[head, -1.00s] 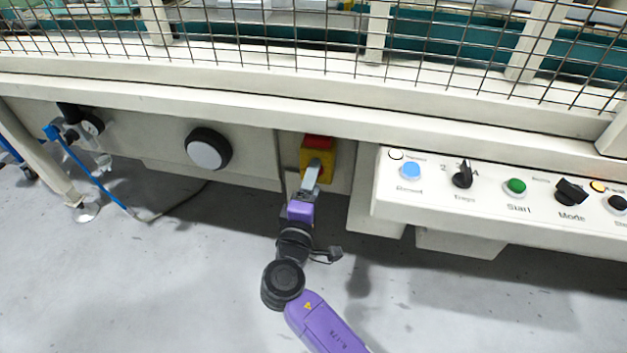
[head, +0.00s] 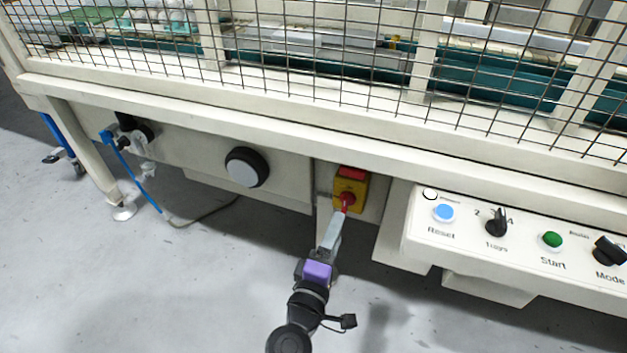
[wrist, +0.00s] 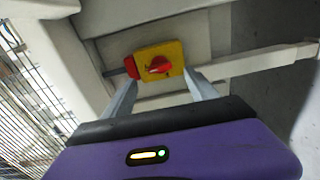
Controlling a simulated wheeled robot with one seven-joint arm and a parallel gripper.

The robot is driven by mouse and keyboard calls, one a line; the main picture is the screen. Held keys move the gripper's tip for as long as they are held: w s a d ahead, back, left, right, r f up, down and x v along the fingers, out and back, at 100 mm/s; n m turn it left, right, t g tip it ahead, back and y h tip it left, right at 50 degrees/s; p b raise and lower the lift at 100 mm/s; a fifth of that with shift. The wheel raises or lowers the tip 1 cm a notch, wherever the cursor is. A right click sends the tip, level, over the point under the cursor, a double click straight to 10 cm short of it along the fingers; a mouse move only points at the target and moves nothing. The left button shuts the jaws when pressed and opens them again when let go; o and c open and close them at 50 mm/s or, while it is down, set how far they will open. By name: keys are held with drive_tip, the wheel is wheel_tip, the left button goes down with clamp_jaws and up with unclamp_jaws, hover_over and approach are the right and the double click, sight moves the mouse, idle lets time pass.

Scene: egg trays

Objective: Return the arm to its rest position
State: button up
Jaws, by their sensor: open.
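My gripper (head: 334,228) is at the front of the machine, just below a yellow switch box (head: 350,190) with a red rotary knob (head: 346,200). In the wrist view my gripper (wrist: 160,88) has its two grey fingers apart with nothing between them. The yellow box (wrist: 176,52) and its red knob (wrist: 158,65) lie beyond the fingertips, and I see a gap to them. My arm reaches up from the bottom of the head view, with its lower part out of frame.
A control panel (head: 470,245) with buttons and knobs juts out to the right. A round black-and-white knob (head: 246,168) is on the left of the machine front. A wire mesh guard (head: 320,60) runs above. The grey floor (head: 150,290) in front is clear.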

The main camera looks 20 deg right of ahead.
drive_tip(key=w+a+t+y, duration=0.1)
drive_tip(key=w+a+y, duration=0.1)
drive_tip(key=a+y, duration=0.25)
drive_tip(key=s+a+f+m+y, duration=0.1)
drive_tip(key=s+a+f+y, duration=0.1)
drive_tip(key=s+y, duration=0.3)
drive_tip(key=s+a+f+m+y, duration=0.1)
drive_tip(key=s+f+y, duration=0.15)
drive_tip(key=s, duration=0.45)
drive_tip(key=s+d+r+m, duration=0.3)
drive_tip(key=s+d, duration=0.1)
drive_tip(key=s, duration=0.5)
drive_tip(key=s+d+r+m+h, duration=0.1)
drive_tip(key=s+d+r+m, duration=0.25)
drive_tip(key=s, duration=0.55)
drive_tip(key=s+d+r+m, duration=0.2)
drive_tip(key=s+d, duration=0.2)
drive_tip(key=s, duration=0.5)
wheel_tip(320, 180, up, 32)
drive_tip(key=p, duration=3.2)
drive_tip(key=shift+r+g+p, duration=0.25)
drive_tip(key=shift+g+p, duration=0.05)
drive_tip(key=shift+g, duration=0.1)
